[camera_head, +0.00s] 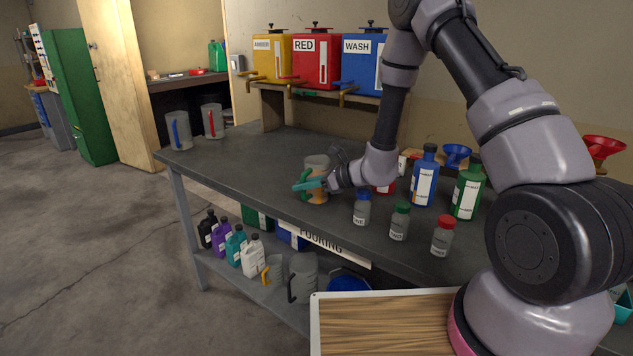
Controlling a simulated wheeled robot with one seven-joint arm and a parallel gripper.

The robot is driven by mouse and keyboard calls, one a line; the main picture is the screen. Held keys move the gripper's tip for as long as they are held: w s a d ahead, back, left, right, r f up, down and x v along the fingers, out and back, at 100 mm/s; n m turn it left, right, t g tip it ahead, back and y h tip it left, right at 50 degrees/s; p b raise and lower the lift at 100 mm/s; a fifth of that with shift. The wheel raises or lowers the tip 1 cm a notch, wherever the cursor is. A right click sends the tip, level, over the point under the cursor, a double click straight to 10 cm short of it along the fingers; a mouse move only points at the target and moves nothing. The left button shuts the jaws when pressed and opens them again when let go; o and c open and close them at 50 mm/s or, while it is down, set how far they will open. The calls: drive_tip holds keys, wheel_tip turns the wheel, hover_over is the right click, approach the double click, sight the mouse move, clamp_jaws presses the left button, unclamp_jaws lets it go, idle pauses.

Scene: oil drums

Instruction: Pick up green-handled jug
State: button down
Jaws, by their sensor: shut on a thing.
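The green-handled jug (317,165) is a greyish, see-through jug with amber contents, near the front edge of the grey workbench (262,152). Its green handle (305,186) faces the front left. My gripper (312,184) reaches in from the right and is shut on the jug at its handle side. My gripper hides part of the jug's front. I cannot tell whether the jug's base touches the bench.
Jugs with a blue handle (177,131) and a red handle (212,121) stand at the bench's left end. Small capped jars (399,223) and a blue bottle (425,177) stand to the right. Drums (316,60) sit on a rear shelf. The bench's left middle is clear.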

drive_tip(key=shift+r, duration=0.25)
